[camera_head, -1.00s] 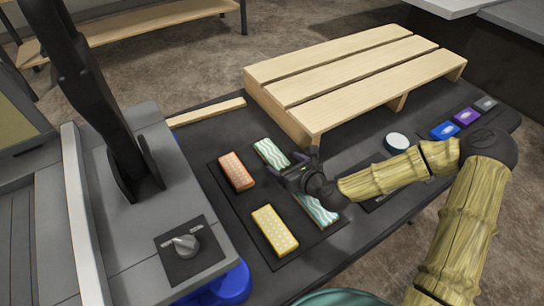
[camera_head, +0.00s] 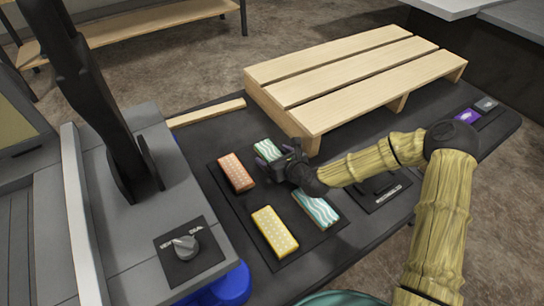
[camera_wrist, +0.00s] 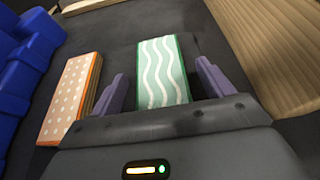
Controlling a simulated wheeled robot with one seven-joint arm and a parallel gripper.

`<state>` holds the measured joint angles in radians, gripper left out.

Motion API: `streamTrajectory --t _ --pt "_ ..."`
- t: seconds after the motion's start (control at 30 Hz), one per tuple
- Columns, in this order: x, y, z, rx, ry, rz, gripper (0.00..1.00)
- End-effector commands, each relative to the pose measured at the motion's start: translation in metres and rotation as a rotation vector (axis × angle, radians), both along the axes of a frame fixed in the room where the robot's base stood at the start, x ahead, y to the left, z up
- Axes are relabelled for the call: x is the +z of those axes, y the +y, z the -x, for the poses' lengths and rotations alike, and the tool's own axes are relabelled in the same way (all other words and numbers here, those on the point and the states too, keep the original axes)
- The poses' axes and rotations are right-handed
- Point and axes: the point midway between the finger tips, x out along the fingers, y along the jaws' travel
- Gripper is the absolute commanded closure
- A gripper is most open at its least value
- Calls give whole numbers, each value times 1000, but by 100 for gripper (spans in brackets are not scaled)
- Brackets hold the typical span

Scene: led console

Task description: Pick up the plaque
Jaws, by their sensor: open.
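Several block-shaped plaques lie on a dark square mat (camera_head: 250,198). A green-edged plaque with white waves (camera_head: 266,146) lies at the back of the mat; it also shows in the wrist view (camera_wrist: 162,72). My gripper (camera_head: 277,152) is open, its purple fingers on either side of this plaque in the wrist view (camera_wrist: 161,82). Whether the fingers touch it I cannot tell. An orange dotted plaque (camera_head: 236,172) lies left of it and shows in the wrist view (camera_wrist: 72,98). A yellow plaque (camera_head: 274,231) and a teal wavy plaque (camera_head: 316,209) lie nearer the front.
A wooden slatted platform (camera_head: 350,75) stands just behind my gripper. A wooden strip (camera_head: 206,112) lies left of it. A grey console with a knob (camera_head: 186,247) is at the left. A purple block (camera_head: 467,116) lies at the right.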

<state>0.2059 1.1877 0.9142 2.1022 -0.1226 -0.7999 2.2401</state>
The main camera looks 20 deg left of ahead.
Motion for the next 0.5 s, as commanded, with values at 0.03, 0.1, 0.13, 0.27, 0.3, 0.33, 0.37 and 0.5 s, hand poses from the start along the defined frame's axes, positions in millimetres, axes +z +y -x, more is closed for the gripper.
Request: streamTrajectory --t 0.03,0.1,0.13,0.27,0.3,0.33,0.37,0.5 --pt "0 0 0 0 0 0 20" --pt "0 0 0 0 0 0 20" --pt "0 0 0 0 0 0 20" --pt "0 0 0 0 0 0 20" --pt "0 0 0 0 0 0 20" --pt "0 0 0 0 0 0 20" --pt "0 0 0 0 0 0 20" --pt "0 0 0 0 0 0 22"
